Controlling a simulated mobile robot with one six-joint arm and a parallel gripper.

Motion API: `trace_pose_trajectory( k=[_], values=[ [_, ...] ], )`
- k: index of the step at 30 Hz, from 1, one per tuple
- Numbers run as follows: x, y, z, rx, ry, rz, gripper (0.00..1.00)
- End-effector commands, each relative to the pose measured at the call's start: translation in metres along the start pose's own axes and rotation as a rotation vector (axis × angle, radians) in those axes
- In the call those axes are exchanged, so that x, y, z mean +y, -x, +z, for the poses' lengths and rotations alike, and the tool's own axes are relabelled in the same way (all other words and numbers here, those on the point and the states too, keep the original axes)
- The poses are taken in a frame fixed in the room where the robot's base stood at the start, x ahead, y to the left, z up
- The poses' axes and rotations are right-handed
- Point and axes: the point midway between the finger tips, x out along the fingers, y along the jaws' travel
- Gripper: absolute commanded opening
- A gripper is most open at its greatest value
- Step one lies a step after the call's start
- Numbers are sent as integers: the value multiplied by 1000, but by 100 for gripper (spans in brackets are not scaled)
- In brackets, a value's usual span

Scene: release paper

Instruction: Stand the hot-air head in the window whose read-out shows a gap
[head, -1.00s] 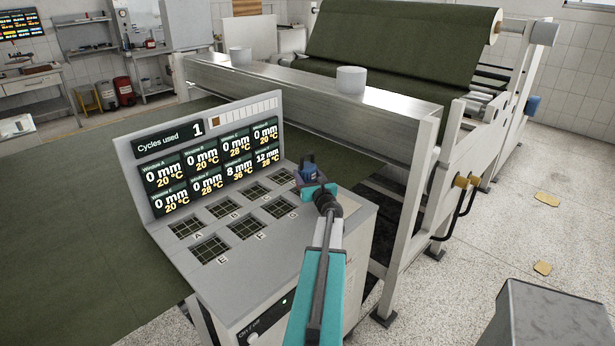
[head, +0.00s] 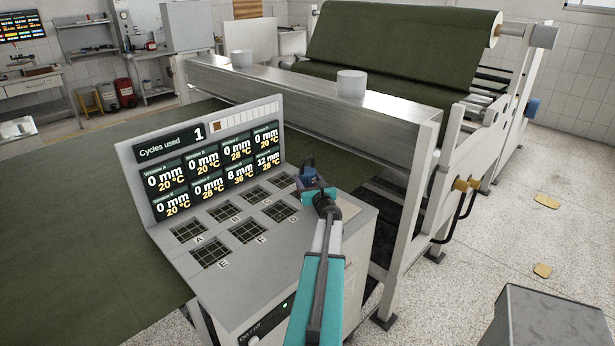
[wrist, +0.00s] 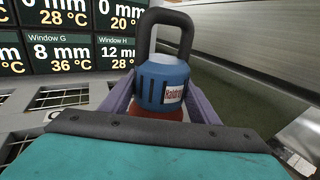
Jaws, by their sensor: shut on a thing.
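The hot-air head (head: 309,180) is a small blue body with a dark loop handle on top and a reddish base. My gripper (head: 318,192) is shut on it at the right end of the window panel; in the wrist view the purple-grey fingers flank the blue hot-air head (wrist: 163,82). The read-out board (head: 208,165) shows 8 mm at 36 °C for window G and 12 mm at 28 °C for window H. The other windows read 0 mm. Window G (head: 280,211) is a bare grid. Window H is hidden behind my gripper; I cannot tell whether the head touches the panel.
The grey console (head: 240,275) bears several grid windows in two rows. A metal crossbeam (head: 330,92) with two white cylinders runs behind it. A white machine frame post (head: 405,220) stands close to the right of my arm. A grey box (head: 550,315) is at lower right.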

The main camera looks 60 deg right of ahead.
Motion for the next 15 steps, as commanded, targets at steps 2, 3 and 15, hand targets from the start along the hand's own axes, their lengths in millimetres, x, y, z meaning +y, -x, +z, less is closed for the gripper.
trace_pose_trajectory(
  k=[2, 3, 15],
  values=[
    [0, -1, -3, -3, -1, 1, 0],
    [0, -1, -6, -3, -2, 1, 0],
    [0, 0, -20, -5, 0, 2, 0]
  ],
)
